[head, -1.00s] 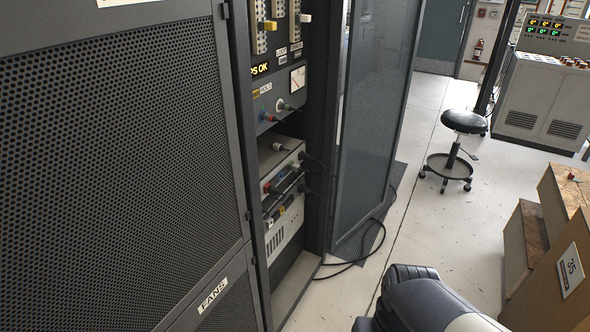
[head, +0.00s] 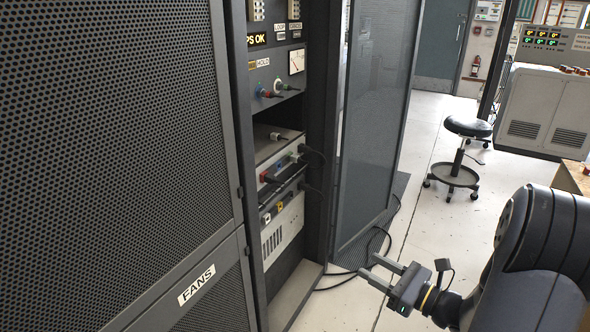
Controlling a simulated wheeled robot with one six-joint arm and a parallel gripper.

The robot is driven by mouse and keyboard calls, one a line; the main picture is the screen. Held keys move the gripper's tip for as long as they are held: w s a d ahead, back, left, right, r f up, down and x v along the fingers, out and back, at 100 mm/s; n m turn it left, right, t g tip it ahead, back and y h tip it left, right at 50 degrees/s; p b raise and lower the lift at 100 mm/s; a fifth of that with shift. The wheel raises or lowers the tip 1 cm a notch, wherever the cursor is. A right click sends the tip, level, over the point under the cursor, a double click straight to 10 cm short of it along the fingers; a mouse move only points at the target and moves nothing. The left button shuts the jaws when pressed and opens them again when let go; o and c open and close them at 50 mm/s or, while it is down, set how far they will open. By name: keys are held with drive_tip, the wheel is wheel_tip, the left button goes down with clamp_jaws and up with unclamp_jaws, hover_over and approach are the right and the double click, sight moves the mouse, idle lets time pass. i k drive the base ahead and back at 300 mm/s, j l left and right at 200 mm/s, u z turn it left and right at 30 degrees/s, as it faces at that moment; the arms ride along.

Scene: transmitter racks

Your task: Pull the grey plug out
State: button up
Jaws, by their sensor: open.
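The open rack holds several plugs. I cannot tell for sure which of the pale ones is the grey plug. My gripper (head: 369,266) is open and empty, its two fingers pointing left toward the rack. It is low and to the right of the rack, in front of the open door's foot, well apart from the plugs.
A perforated cabinet door marked FANS (head: 197,284) fills the left. The rack's open mesh door (head: 365,130) stands to the right of the opening. Black cables (head: 375,245) trail on the floor. A stool (head: 455,165) and console (head: 540,95) stand farther back.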

sight(294, 157)
drive_tip(key=i+l+u, duration=0.15)
drive_tip(key=i, duration=0.4)
drive_tip(key=i+l+u, duration=0.15)
drive_tip(key=i, duration=0.35)
drive_tip(key=i+l+u, duration=0.15)
drive_tip(key=i, duration=0.4)
drive_tip(key=l, duration=0.1)
